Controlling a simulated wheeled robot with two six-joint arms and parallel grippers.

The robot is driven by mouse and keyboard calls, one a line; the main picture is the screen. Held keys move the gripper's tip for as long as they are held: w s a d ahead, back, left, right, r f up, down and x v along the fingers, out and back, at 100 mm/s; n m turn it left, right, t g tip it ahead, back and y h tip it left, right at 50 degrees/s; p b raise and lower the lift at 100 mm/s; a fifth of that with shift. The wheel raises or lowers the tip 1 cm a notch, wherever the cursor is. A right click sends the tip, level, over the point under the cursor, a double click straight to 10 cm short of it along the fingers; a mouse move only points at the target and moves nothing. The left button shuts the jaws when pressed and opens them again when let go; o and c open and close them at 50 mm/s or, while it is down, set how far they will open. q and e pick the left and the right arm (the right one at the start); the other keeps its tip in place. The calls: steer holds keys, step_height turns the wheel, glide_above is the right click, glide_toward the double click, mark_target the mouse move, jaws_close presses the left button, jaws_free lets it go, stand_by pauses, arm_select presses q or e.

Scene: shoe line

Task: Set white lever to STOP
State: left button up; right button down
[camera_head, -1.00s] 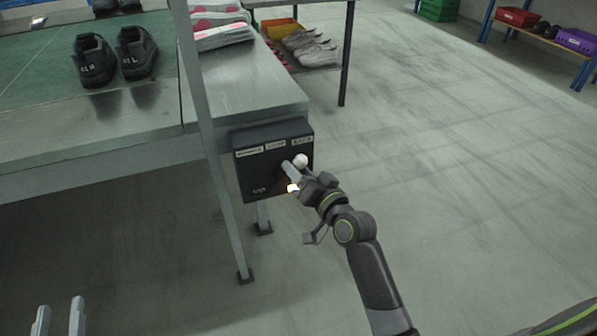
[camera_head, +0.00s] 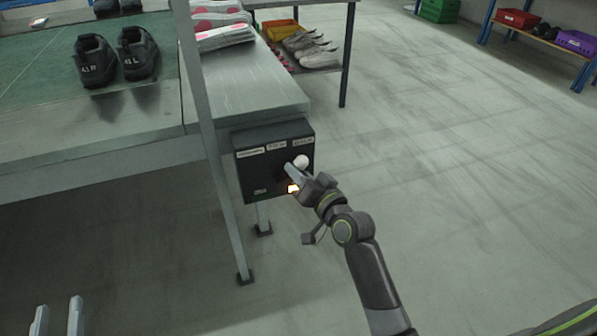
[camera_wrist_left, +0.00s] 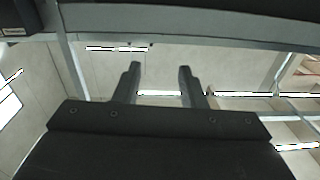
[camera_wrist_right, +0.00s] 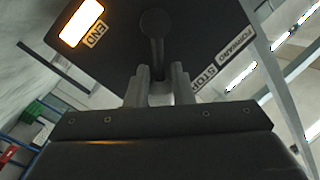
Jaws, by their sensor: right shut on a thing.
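The white lever's pale ball knob (camera_head: 301,161) shows on the black control box (camera_head: 262,178) at the end of the bench, below the right-hand label. My right gripper (camera_head: 293,172) is at the lever, its fingers closed around it. In the right wrist view a dark lever shaft (camera_wrist_right: 157,50) with a round end runs down between the fingers. The STOP label (camera_wrist_right: 204,78) and FORWARD label (camera_wrist_right: 235,40) lie to its right, and END (camera_wrist_right: 96,34) lies to its left. My left gripper (camera_head: 57,318) is open and empty at the bottom left; its apart fingers also show in the left wrist view (camera_wrist_left: 158,72).
A lit lamp (camera_wrist_right: 81,22) glows beside END. A slanted metal post (camera_head: 208,130) stands just left of the box. Black shoes (camera_head: 116,60) stand on the green-topped bench. A rack with grey shoes (camera_head: 312,50) is behind. The floor to the right is clear.

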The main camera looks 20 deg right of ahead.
steer(key=shift+r, duration=0.35)
